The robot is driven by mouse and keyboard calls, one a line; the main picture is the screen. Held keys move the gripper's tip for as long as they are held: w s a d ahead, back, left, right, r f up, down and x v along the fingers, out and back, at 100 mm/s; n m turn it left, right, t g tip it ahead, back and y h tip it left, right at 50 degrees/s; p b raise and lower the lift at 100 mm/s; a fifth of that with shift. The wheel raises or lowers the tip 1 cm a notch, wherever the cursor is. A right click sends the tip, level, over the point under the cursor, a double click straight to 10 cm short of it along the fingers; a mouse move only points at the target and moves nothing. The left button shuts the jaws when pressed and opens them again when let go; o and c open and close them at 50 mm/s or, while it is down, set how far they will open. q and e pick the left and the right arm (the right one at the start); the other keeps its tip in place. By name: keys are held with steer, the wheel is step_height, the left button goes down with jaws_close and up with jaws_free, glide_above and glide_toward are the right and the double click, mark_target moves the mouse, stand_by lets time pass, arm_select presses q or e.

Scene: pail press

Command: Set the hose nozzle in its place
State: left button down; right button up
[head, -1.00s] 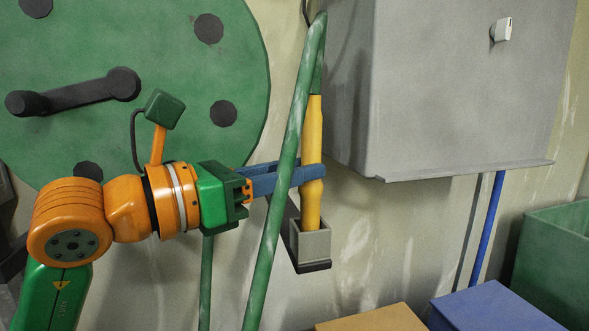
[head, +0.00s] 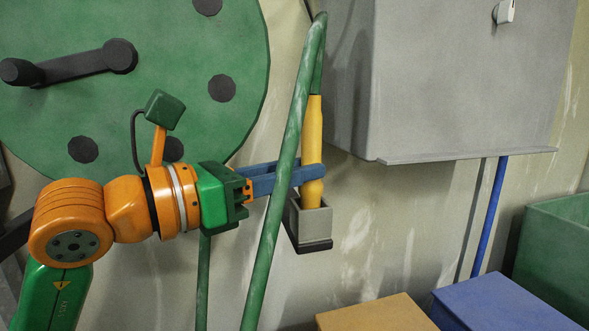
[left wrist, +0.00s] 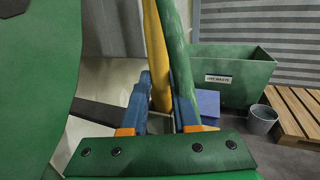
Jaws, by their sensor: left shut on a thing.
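The yellow hose nozzle (head: 313,130) hangs upright, with the green hose (head: 284,165) looping over from its top and running down in front. My left gripper (head: 320,172) is shut on the nozzle's lower half, its blue fingers partly behind the hose. The nozzle's lower end is inside the open top of a small grey square holder (head: 312,228) on a dark bracket. The holder's front wall hides the nozzle's tip, so I cannot tell whether it touches the bottom. The left wrist view also shows the nozzle (left wrist: 157,62) between the fingers. My right gripper is out of view.
A large green reel (head: 150,100) with a black crank is on the left. A grey cabinet (head: 440,80) hangs close to the right of the nozzle. Below are a tan box (head: 375,315), a blue box (head: 505,305) and a green bin (head: 560,250).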

arm_select(q)
steer(key=c, duration=0.6)
jaws_free()
steer(key=v, duration=0.7)
steer(key=shift+s+f, duration=0.1)
